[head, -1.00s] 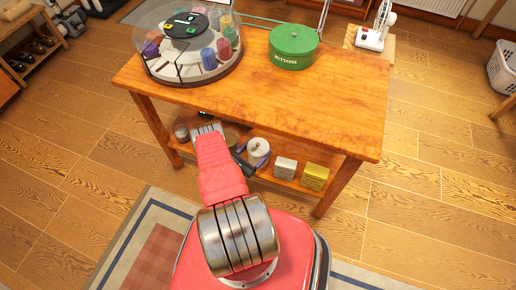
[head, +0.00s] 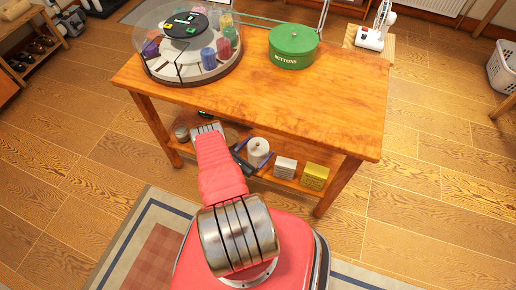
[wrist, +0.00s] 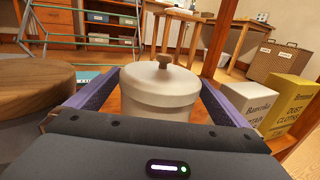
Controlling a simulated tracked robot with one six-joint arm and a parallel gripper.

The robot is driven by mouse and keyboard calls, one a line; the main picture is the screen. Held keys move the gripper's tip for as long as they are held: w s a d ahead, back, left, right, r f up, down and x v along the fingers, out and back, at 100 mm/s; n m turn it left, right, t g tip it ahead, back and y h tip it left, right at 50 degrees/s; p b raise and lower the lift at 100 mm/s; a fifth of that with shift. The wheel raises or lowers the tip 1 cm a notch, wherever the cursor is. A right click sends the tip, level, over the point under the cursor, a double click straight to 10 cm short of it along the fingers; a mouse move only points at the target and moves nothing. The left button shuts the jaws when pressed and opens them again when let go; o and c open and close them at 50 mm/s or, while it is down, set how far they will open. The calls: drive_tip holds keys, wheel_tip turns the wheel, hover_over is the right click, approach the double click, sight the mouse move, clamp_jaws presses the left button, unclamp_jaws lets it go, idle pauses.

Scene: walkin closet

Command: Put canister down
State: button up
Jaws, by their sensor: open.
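The canister is a cream-white round pot with a lid and a brown knob. It stands upright on the lower shelf (head: 233,157) of the wooden table in the head view (head: 258,147). In the wrist view the canister (wrist: 160,92) sits between the two purple fingers of my gripper (wrist: 166,84). The fingers are open, one on each side, with a small gap showing at the right. The canister's base is hidden behind the gripper body in the wrist view.
A white box (wrist: 248,101) and a yellow dust cloths box (wrist: 290,105) stand right of the canister. A round wooden-topped thing (wrist: 35,85) is close at left. The tabletop (head: 300,105) overhangs the shelf; a green buttons tin (head: 294,47) and a round display case (head: 187,65) stand on it.

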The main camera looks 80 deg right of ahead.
drive_tip(key=v, duration=1.2)
idle(1.0)
